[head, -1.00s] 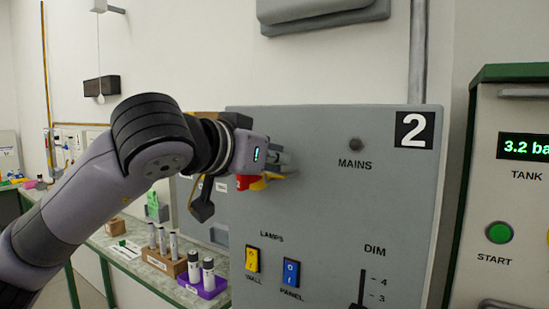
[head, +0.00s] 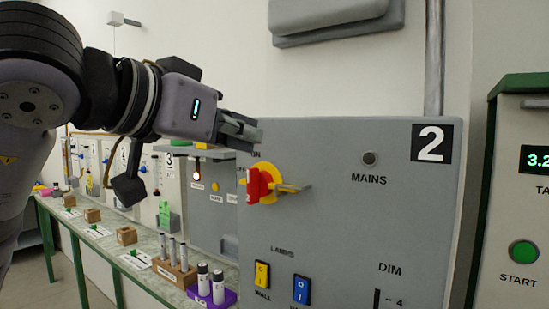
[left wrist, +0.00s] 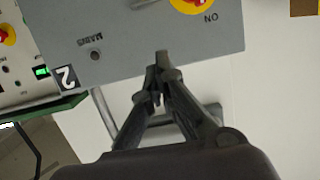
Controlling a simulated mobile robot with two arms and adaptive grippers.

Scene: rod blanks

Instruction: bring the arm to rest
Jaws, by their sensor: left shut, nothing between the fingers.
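My left gripper (head: 240,130) is shut and empty. In the head view its arm comes in from the left, and the fingers are beside the top left of the grey panel marked 2 (head: 335,160). The red and yellow rotary switch (head: 265,186) on that panel is below the fingertips and apart from them. In the left wrist view the shut fingers (left wrist: 160,70) point at the panel's edge (left wrist: 130,45), with the switch (left wrist: 190,3) cut off at the top. My right gripper is not in view.
A bench (head: 95,240) on the left carries wooden blocks, a rack of rods (head: 175,265) and a purple holder (head: 215,298). A green-edged tank cabinet (head: 515,200) stands at the right. The wall above the panel is clear below a grey box (head: 335,20).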

